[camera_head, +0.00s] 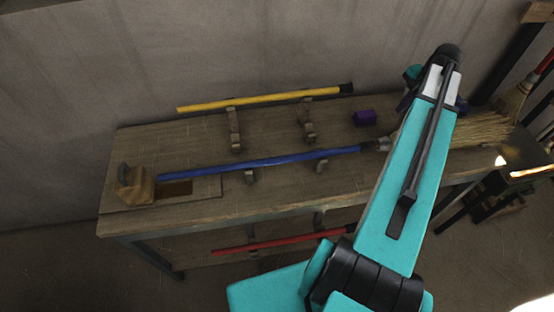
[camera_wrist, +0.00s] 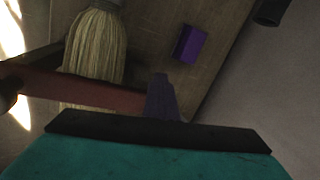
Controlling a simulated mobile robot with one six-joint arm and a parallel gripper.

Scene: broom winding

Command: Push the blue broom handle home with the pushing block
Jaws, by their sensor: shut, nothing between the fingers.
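The blue broom handle (camera_head: 260,162) lies across wooden rests on the workbench. Its right end meets the straw broom head (camera_head: 480,130), which also shows in the wrist view (camera_wrist: 95,45). A wooden block with a dark rounded knob, seemingly the pushing block (camera_head: 136,186), stands at the bench's left end, close to the handle's left tip. I cannot tell whether they touch. My gripper (camera_wrist: 161,97) is shut and empty, above the bench's right part near the bristles and apart from the block. In the head view my arm mostly hides it.
A dark slot (camera_head: 175,189) lies right of the wooden block. A yellow handle (camera_head: 260,101) rests behind, and a red handle (camera_head: 285,240) lies lower in front. A small purple block (camera_head: 364,117) sits at the back right and in the wrist view (camera_wrist: 190,44). The wall closes the rear.

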